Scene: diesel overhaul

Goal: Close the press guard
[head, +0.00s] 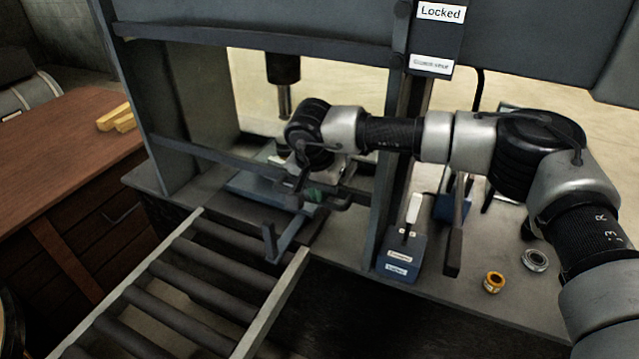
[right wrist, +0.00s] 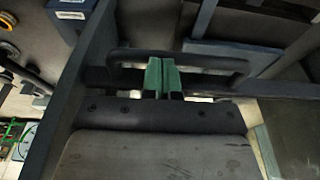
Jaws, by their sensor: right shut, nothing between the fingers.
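The press guard (head: 215,162) shows in the head view as a dark frame across the press front, its lower rail standing above the press bed. A dark bar handle is on this rail; it shows in the right wrist view (right wrist: 215,60). My right gripper (head: 315,193) is at the handle, its green fingertips (right wrist: 160,75) shut together with nothing between them. The fingertips overlap the handle and rail in the right wrist view; I cannot tell whether they touch. My wrist hides part of the rail in the head view. My left gripper is not in view.
A roller conveyor (head: 205,262) leads up to the press bed. A blue box with a white lever (head: 403,255) stands right of the guard. A yellow ring (head: 493,282) and a metal ring (head: 535,260) lie further right. A wooden bench (head: 60,150) is at left.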

